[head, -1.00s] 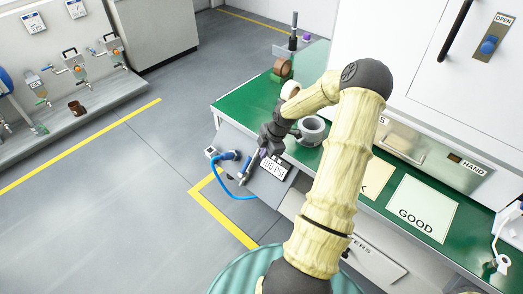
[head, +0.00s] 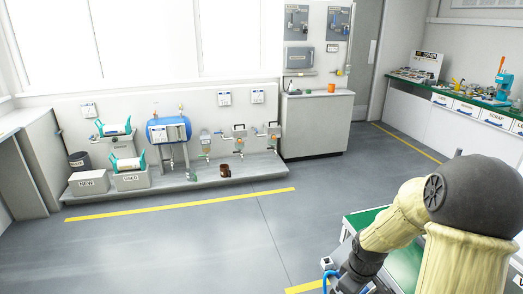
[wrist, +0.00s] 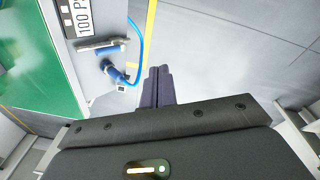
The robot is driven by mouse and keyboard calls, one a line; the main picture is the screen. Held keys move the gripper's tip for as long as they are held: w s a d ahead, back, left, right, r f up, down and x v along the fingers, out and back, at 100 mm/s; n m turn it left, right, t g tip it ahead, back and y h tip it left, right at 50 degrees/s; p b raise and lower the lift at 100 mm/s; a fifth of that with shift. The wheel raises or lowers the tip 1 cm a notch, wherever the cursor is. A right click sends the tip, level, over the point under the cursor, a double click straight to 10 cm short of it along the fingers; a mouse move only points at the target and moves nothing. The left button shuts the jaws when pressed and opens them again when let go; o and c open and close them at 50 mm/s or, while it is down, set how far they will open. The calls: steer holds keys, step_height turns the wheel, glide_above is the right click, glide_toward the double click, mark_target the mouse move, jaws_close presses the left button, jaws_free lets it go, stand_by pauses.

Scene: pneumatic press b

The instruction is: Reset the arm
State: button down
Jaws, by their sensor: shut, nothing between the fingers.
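My arm, cream-coloured with a dark elbow joint, is bent at the lower right of the head view. In the wrist view my gripper (wrist: 158,84) is shut and empty, its dark purple fingers side by side over the grey floor. Left of the fingers is a grey panel (wrist: 95,18) with a "100 P..." label, a metal bar handle and a blue fitting (wrist: 115,73) with a blue hose (wrist: 138,48). The fingers appear apart from the hose and fitting. In the head view the fingertips are hidden or cut off at the lower edge.
The green bench top (head: 403,262) lies beside my arm, and its green surface (wrist: 45,60) fills the left of the wrist view. A low grey platform (head: 175,188) with a blue tank (head: 166,130) and valves stands along the far wall. The floor (head: 200,245) between is clear.

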steer(key=s+a+r+m+t, duration=0.1)
steer(key=s+a+r+m, duration=0.6)
steer(key=s+a+m, duration=0.15)
steer(key=w+p+v, duration=0.2)
steer(key=p+v, duration=1.1)
steer(key=shift+r+p, duration=0.4)
steer(key=shift+r, duration=0.15)
steer(key=shift+n, duration=0.25)
steer(key=shift+d, duration=0.1)
